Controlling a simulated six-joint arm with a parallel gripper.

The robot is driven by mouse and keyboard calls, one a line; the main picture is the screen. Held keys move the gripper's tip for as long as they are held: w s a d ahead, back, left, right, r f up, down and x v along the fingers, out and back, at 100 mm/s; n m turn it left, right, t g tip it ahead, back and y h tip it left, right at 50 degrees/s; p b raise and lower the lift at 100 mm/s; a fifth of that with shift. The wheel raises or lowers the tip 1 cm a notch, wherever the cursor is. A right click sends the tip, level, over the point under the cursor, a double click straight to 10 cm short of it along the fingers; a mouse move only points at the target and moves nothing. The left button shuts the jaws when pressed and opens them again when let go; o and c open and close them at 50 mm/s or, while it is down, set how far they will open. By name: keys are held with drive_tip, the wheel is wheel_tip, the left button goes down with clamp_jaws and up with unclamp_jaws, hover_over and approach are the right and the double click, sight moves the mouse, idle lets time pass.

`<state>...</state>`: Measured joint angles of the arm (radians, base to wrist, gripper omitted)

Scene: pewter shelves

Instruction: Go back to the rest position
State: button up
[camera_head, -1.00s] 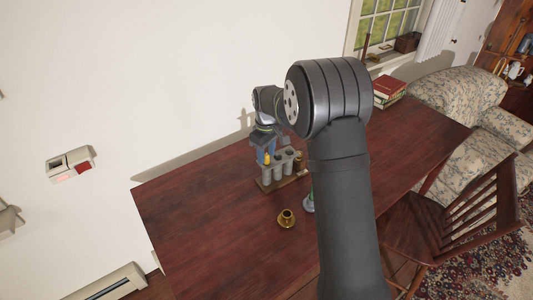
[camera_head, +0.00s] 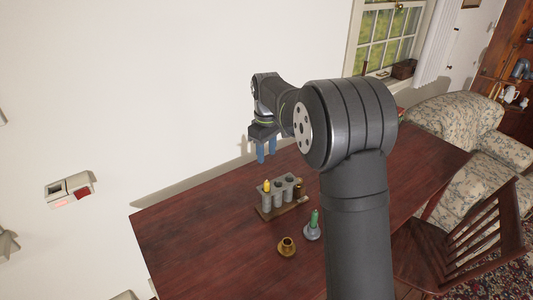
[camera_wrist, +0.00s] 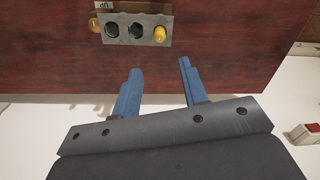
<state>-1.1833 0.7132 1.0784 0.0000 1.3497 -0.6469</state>
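My gripper (camera_head: 267,152) hangs in the air above the far edge of the dark red table (camera_head: 190,230), over and behind a grey rack. In the wrist view my gripper (camera_wrist: 158,75) has its two blue fingers spread apart with nothing between them. The grey rack (camera_head: 281,193) stands on the table on a brown base, with a yellow-topped item (camera_head: 266,186) in its left end.
A brass candle holder (camera_head: 287,246) and a grey holder with a green candle-like piece (camera_head: 313,226) stand in front of the rack. A wooden chair (camera_head: 470,235) and a patterned armchair (camera_head: 455,130) are at right. The table's left part is clear.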

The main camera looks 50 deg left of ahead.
sight(267, 182)
wheel_tip(267, 182, down, 12)
drive_tip(key=shift+f, duration=0.1)
drive_tip(key=shift+r, duration=1.75)
